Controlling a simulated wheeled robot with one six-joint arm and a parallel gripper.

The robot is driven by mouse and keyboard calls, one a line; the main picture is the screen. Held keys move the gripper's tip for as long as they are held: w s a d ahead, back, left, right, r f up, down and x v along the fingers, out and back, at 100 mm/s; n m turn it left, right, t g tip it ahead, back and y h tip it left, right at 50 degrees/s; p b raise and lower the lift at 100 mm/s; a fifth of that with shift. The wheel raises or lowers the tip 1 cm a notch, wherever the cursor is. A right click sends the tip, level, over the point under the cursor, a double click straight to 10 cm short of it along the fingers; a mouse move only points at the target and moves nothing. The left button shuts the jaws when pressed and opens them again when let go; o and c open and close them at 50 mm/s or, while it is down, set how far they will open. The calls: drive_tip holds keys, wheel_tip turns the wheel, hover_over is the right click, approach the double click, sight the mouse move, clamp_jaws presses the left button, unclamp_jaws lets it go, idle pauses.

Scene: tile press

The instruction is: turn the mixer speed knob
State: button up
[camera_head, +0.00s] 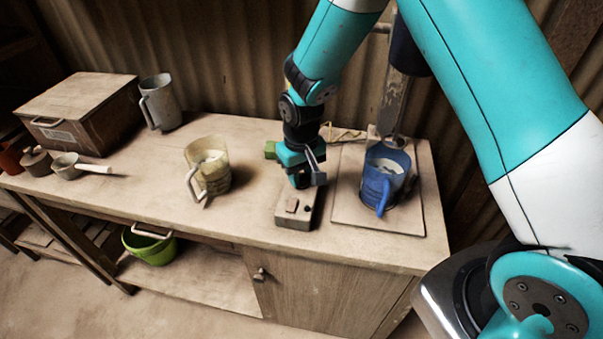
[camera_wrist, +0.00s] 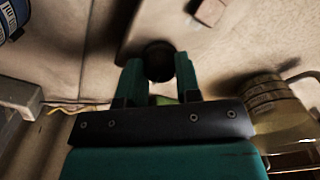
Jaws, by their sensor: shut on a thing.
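The speed control box (camera_head: 284,218) is a small beige block on the bench with a raised square button (camera_head: 291,205) on its front part. My gripper (camera_head: 300,180) points down over the rear of this box. In the wrist view, the dark round knob (camera_wrist: 158,58) sits between the two teal fingertips of my gripper (camera_wrist: 158,70), which is shut on it. In the head view the knob is hidden by my gripper. The mixer stand (camera_head: 391,95) rises at the right, with a blue jug (camera_head: 384,177) under it on a flat board (camera_head: 350,214).
A cream jug (camera_head: 212,178) stands left of the box. A green block (camera_head: 270,149) is behind my gripper. A grey jug (camera_head: 165,103), wooden box (camera_head: 80,110) and small pan (camera_head: 67,167) are further left. A lime bucket (camera_head: 150,249) is on the lower shelf.

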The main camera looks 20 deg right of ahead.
sight(302, 176)
drive_tip(key=shift+m, duration=1.1)
drive_tip(key=shift+w, duration=0.1)
drive_tip(key=o, duration=0.9)
wheel_tip(302, 176, up, 18)
drive_tip(key=shift+f+b, duration=0.25)
drive_tip(key=shift+b, duration=0.55)
drive_tip(key=s+a+r+n+y, duration=0.1)
drive_tip(key=s+n, duration=0.1)
drive_tip(key=s, duration=0.6)
drive_tip(key=s+a+r+n+y, duration=0.1)
drive_tip(key=s+a+r+n, duration=0.1)
drive_tip(key=s, duration=0.6)
drive_tip(key=s+a+r+n+y, duration=0.1)
drive_tip(key=s+n+y, duration=0.1)
drive_tip(key=s, duration=0.6)
drive_tip(key=shift+s+a+r+n, duration=0.15)
drive_tip(key=shift+a+n, duration=0.15)
drive_tip(key=shift+n, duration=0.6)
